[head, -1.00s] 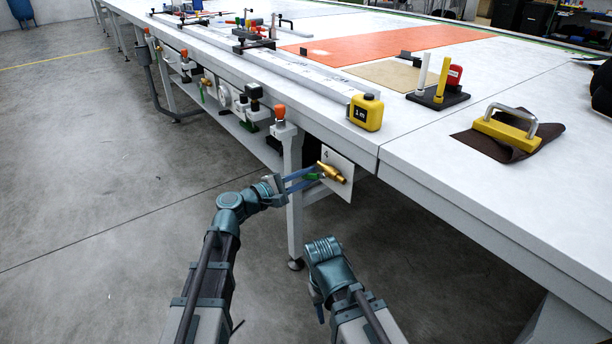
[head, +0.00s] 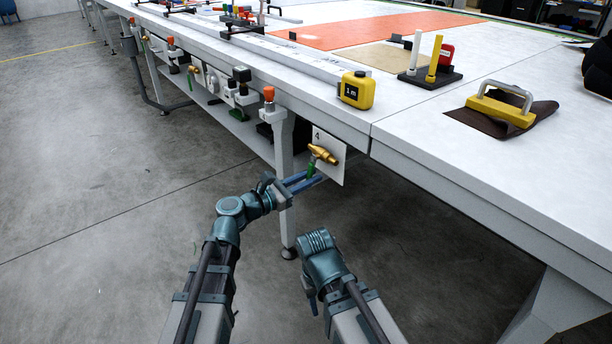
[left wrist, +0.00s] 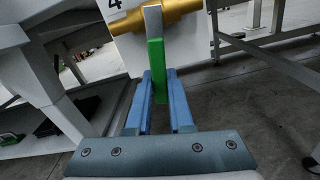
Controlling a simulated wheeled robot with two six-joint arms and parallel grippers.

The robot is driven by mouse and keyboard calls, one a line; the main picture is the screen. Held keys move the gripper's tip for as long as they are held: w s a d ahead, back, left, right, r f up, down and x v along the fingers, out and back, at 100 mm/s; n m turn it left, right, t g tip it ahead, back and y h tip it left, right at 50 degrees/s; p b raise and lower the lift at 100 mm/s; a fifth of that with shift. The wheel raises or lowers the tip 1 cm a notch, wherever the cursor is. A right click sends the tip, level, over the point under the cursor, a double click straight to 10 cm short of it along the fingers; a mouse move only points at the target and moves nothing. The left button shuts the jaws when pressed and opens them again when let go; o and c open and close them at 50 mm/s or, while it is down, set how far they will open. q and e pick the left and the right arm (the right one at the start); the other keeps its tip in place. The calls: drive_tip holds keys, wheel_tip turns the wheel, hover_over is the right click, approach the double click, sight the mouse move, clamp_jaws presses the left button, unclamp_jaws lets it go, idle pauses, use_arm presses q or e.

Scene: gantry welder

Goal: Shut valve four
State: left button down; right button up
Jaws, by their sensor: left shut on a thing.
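Valve four is a brass valve (head: 323,154) on a white plate (head: 336,172) marked 4, under the table's front edge. Its lever has a green grip (head: 311,171) and points down, crosswise to the brass body. In the left wrist view the brass body (left wrist: 178,12) is at the top, with the green grip (left wrist: 156,68) hanging below it. My left gripper (head: 314,177) is shut on the green grip, with one blue finger on each side in the left wrist view (left wrist: 159,84).
A white table leg (head: 285,180) stands close beside my left gripper. More valves and fittings (head: 240,92) line the table edge to the left. The floor at left is clear.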

use_arm(q)
drive_tip(key=shift+s+d+n, duration=0.25)
drive_tip(key=shift+s+n, duration=0.1)
drive_tip(key=shift+n, duration=0.35)
drive_tip(key=c, duration=0.8)
unclamp_jaws()
